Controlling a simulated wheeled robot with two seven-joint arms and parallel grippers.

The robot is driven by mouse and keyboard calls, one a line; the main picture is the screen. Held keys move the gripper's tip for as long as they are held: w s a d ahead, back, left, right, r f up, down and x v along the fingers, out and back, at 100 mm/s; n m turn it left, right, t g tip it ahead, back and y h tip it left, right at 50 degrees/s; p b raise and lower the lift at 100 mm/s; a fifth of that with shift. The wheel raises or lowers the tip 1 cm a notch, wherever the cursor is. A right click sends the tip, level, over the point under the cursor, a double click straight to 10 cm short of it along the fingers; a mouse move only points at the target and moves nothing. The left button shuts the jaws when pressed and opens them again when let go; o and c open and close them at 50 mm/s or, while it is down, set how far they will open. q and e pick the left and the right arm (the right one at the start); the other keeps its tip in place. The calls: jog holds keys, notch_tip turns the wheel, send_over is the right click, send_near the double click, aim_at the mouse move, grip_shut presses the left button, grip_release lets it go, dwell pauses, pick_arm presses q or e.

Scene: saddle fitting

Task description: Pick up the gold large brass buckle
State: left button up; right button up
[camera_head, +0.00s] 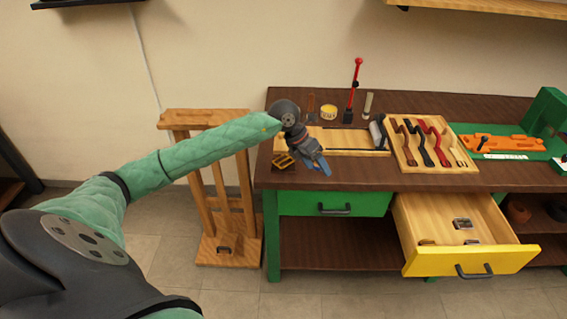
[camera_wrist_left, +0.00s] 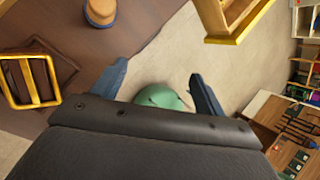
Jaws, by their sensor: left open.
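The gold large brass buckle (camera_head: 284,161) lies on the left end of the dark brown workbench top. In the left wrist view the buckle (camera_wrist_left: 55,80) shows at the left edge as a gold frame with crossbars, partly cut off by the picture edge. My left gripper (camera_head: 319,165) is just right of the buckle in the head view, above the front of the bench. Its blue fingers (camera_wrist_left: 157,88) are spread apart with nothing between them. The buckle is outside the fingers. My right gripper is not in view.
A yellow-fronted drawer (camera_head: 470,262) stands open at the right with small metal pieces inside. A wooden tray (camera_head: 407,160) of dark and red tools sits on the bench (camera_head: 375,178). A red-handled tool (camera_head: 356,85) stands at the back. A wooden stand (camera_head: 215,245) is left of the bench.

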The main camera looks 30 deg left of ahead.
aim_at(283, 161)
pick_arm(q)
jog(key=a+y, duration=0.1)
jog(key=a, duration=0.3)
jog(key=a+r+y, duration=0.1)
jog(key=a+y, duration=0.1)
jog(key=a, duration=0.2)
jog(key=w+a+r+n+g+y, duration=0.1)
jog(key=a+y, duration=0.1)
jog(key=a, duration=0.3)
jog(key=shift+r, duration=0.15)
jog(key=shift+a, duration=0.25)
jog(key=shift+f+y, duration=0.3)
jog(key=shift+w+f+p, duration=0.1)
jog(key=shift+f+p, duration=0.4)
jog(key=shift+f, duration=0.2)
jog(key=f+p, duration=0.1)
jog(key=f, duration=0.1)
jog(key=w+f+p, duration=0.1)
jog(key=f+p, duration=0.1)
jog(key=shift+d+f, duration=0.1)
jog(key=shift+f, duration=0.7)
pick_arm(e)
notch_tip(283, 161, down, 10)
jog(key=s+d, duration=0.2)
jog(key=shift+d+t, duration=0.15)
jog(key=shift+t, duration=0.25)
pick_arm(q)
jog(key=shift+c, duration=0.4)
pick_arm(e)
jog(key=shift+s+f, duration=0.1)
